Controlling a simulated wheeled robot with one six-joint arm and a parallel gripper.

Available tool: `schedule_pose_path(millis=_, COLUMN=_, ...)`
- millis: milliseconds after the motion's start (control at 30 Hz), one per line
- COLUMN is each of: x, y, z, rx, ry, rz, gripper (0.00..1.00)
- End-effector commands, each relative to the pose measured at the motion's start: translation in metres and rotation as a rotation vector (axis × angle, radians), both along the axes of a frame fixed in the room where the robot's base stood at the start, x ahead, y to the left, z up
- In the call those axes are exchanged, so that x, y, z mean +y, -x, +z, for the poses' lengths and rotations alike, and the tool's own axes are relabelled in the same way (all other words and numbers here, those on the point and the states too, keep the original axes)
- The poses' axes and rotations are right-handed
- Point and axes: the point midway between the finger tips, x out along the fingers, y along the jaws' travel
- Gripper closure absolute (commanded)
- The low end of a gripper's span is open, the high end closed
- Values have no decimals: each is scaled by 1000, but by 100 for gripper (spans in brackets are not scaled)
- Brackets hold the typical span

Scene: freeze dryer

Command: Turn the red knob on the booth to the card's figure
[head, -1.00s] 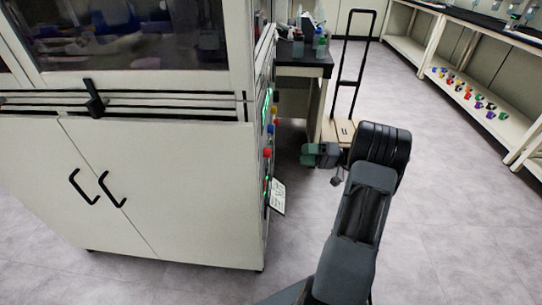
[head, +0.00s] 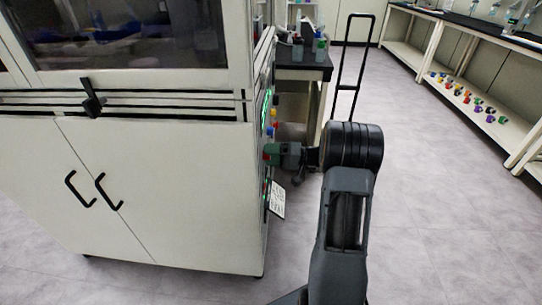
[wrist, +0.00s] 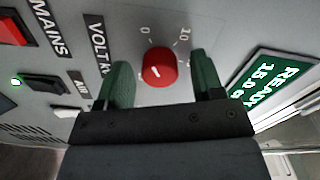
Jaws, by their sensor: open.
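In the head view my gripper (head: 272,154) is at the panel of the booth (head: 180,190) and mostly hides the knob. A white card (head: 277,199) hangs below; its writing is too small to read.
A green display (wrist: 272,87) reading READY and 15.0 sits beside the knob. A red MAINS switch (wrist: 12,28) and a black switch (wrist: 45,87) are on the other side. A hand cart (head: 350,70) stands behind my arm. Floor at right is clear.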

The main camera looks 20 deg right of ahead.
Motion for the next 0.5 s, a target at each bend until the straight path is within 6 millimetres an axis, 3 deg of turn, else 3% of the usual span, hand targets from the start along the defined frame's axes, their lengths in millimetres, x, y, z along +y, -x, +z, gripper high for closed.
schedule_pose_path(millis=167, x=0, y=0, z=0, rx=0, ry=0, rz=0, gripper=41)
schedule_pose_path(millis=500, x=0, y=0, z=0, rx=0, ry=0, rz=0, gripper=73)
